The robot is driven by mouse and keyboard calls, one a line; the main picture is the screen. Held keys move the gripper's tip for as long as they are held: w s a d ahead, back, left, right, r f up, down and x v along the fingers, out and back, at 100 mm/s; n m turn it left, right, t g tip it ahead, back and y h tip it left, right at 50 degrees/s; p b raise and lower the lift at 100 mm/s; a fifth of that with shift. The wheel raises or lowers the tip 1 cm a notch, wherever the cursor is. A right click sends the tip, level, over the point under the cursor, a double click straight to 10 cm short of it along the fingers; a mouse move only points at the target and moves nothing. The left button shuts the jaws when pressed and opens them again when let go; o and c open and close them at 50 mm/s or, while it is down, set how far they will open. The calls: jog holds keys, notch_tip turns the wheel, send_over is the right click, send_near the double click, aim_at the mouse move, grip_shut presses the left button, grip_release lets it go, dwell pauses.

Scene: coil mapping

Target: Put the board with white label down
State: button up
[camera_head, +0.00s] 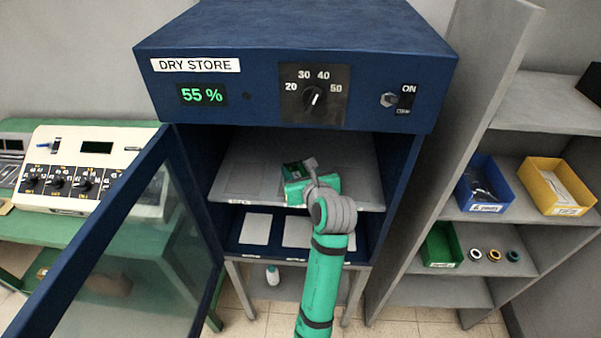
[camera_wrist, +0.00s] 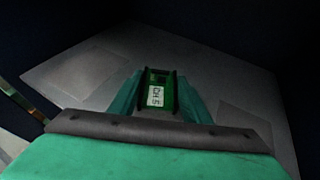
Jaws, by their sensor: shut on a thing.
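The green board (camera_wrist: 158,92) with a white label reading "CH 5" is between my gripper's fingers in the wrist view. My gripper (camera_wrist: 157,98) is shut on it. In the head view the board (camera_head: 293,171) shows as a small green piece at the end of my arm, over the upper grey shelf (camera_head: 240,170) of the dry store cabinet (camera_head: 290,65). I cannot tell whether the board touches the shelf. The shelf has faint marked rectangles. My gripper hides part of the board.
The cabinet's glass door (camera_head: 125,250) stands open at left. A lower shelf holds pale pads (camera_head: 256,228). A grey rack at right holds a blue bin (camera_head: 485,184), a yellow bin (camera_head: 556,187) and a green bin (camera_head: 441,246). The upper shelf around the board looks clear.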

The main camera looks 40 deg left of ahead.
jog(key=shift+d+f, duration=0.35)
jog(key=shift+f, duration=0.3)
jog(key=shift+s+a+f, duration=0.1)
jog(key=shift+s+a, duration=0.1)
jog(key=shift+a, duration=0.05)
jog(key=o, duration=1.1)
jog(key=shift+d, duration=0.1)
jog(key=shift+w, duration=0.1)
jog(key=shift+d+r, duration=0.2)
jog(key=shift+r, duration=0.05)
jog(key=v, duration=1.1)
jog(key=shift+s+d+r, duration=0.15)
jog(key=shift+s+d, duration=0.05)
jog(key=shift+s, duration=0.15)
